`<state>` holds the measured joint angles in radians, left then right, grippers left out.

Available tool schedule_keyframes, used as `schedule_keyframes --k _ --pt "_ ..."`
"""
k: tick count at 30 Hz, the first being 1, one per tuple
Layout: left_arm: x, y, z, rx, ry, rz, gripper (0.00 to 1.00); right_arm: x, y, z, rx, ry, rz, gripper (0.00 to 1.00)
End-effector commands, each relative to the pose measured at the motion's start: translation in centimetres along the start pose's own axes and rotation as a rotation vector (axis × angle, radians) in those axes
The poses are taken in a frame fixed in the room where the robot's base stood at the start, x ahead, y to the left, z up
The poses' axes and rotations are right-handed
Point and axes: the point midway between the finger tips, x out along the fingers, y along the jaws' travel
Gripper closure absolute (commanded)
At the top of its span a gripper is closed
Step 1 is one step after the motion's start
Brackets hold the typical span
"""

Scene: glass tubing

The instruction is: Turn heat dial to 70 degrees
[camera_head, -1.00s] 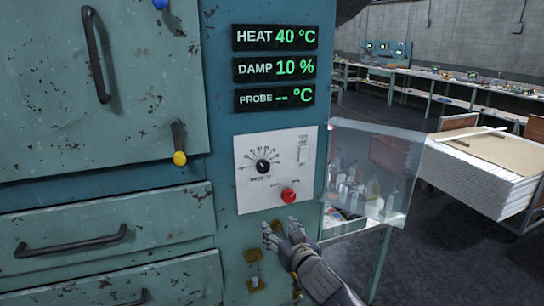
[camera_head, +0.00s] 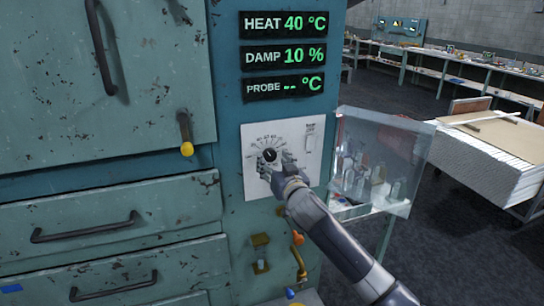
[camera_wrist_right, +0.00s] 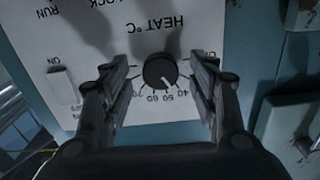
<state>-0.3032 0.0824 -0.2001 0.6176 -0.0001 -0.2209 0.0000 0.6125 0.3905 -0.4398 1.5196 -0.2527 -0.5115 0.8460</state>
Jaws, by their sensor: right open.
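The black heat dial (camera_head: 270,155) sits on the white control panel (camera_head: 254,185) of the teal cabinet. The heat display (camera_head: 286,24) reads 40 °C. My right gripper (camera_head: 275,161) is at the dial in the head view. In the right wrist view my right gripper (camera_wrist_right: 163,80) is open, with one finger on each side of the dial and a visible gap to it. My left gripper is not in view.
A white rocker switch (camera_head: 310,143) is on the panel, right of the dial. A clear open cover (camera_head: 400,145) with glassware behind it stands right of the panel. A yellow-ended latch handle (camera_head: 185,135) and drawers (camera_head: 110,220) are at left.

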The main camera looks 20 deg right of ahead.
Motion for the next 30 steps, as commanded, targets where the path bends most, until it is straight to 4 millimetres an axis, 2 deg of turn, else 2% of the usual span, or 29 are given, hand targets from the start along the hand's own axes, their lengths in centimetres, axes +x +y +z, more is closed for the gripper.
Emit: schedule_keyframes --k 6,17,21,23,30 --pt "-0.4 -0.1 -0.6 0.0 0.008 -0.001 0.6 1.5 0.0 0.0 0.0 -0.002 0.0 0.46" --pt "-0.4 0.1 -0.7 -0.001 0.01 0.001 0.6 1.7 0.0 0.1 0.0 -0.001 -0.001 0.46" --pt "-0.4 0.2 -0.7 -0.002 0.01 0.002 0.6 1.7 0.0 0.1 0.0 -0.001 -0.001 0.77" --pt "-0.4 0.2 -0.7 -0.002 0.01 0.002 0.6 1.7 0.0 0.1 0.0 -0.001 -0.001 0.9" --pt "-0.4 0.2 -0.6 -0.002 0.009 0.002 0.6 1.7 0.0 0.1 0.007 -0.001 -0.001 0.9"
